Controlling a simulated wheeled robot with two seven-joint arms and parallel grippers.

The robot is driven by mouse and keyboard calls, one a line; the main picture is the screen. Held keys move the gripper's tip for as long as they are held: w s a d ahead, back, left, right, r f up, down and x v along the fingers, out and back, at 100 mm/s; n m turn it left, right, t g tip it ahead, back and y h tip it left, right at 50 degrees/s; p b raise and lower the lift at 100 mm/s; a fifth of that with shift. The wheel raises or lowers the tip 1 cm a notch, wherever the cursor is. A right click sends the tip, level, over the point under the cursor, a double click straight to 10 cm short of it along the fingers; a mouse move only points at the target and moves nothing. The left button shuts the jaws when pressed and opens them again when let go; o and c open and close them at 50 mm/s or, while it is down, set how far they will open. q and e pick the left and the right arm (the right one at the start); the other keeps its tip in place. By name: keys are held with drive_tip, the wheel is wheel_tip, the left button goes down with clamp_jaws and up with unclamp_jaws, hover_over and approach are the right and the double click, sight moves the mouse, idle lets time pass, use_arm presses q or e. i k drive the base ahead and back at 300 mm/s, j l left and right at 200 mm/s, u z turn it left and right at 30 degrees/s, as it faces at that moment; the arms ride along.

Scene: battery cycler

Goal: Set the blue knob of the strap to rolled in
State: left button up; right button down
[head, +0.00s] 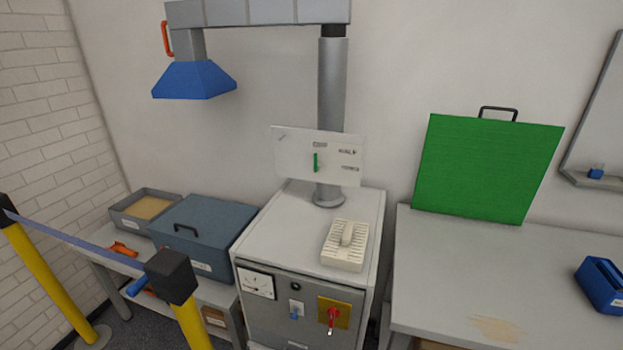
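A blue-grey strap (68,238) runs stretched between two yellow barrier posts at the left. It goes from the black head (8,208) of the far left post to the larger black head (172,276) of the near post. A blue knob (137,287) sticks out from the left side of the near black head. Neither of my grippers shows in the head view.
Behind the strap, a low table holds a blue-grey case (202,232), an open tray (146,210) and an orange item (124,250). A grey cabinet (290,240) stands right of the near post. A blue hood (194,80) hangs above.

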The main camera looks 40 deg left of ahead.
sight(131, 291)
drive_tip(key=k+l+u, duration=0.1)
drive_tip(key=k+u, duration=0.4)
drive_tip(key=u, duration=1.65)
drive_tip(key=j+z, duration=0.2)
drive_tip(key=z, duration=0.15)
drive_tip(key=i+j+z, duration=0.1)
drive_tip(key=j+z, duration=0.4)
drive_tip(key=z, duration=0.15)
